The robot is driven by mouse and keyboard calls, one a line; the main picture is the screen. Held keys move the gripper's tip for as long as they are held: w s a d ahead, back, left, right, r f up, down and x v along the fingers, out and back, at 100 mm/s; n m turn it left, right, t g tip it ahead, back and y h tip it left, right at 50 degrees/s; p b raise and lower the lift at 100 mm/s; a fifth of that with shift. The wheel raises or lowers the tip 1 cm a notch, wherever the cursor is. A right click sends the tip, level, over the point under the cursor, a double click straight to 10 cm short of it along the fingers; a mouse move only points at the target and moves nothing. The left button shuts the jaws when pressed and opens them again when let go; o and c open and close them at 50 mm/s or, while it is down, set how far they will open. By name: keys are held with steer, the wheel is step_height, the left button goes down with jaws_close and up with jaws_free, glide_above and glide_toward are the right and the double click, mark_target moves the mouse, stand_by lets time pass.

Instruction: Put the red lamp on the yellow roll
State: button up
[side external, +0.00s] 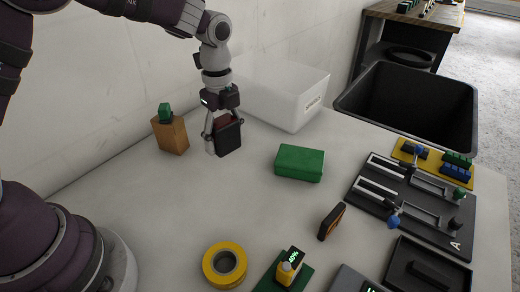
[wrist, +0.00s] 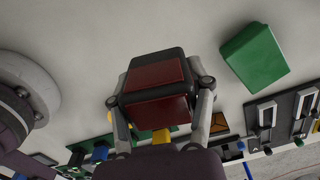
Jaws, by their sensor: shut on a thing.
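The red lamp (side external: 230,138) is a black block with dark red faces. My gripper (side external: 222,142) is shut on it and holds it over the back part of the table, near the white bin. In the wrist view the lamp (wrist: 155,75) sits between both fingers of my gripper (wrist: 160,91), its dark red faces toward the camera. The yellow roll (side external: 209,268) is a ring lying flat at the front of the table, well apart from the lamp. In the wrist view, yellow bits show partly hidden behind the gripper; I cannot tell which is the roll.
A brown block with a green top (side external: 172,137) stands left of my gripper. A green box (side external: 299,163) lies to the right; it also shows in the wrist view (wrist: 254,56). A white bin (side external: 290,92) stands behind. The table between gripper and roll looks clear.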

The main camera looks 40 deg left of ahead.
steer(key=s+d+r+n, duration=0.1)
steer(key=s+d, duration=0.5)
steer(key=d, duration=0.2)
steer(key=n, duration=0.1)
glide_above(225, 262)
step_height(225, 262, down, 7)
steer(key=shift+f, duration=0.45)
steer(key=o, duration=1.2)
steer(key=shift+f, duration=0.1)
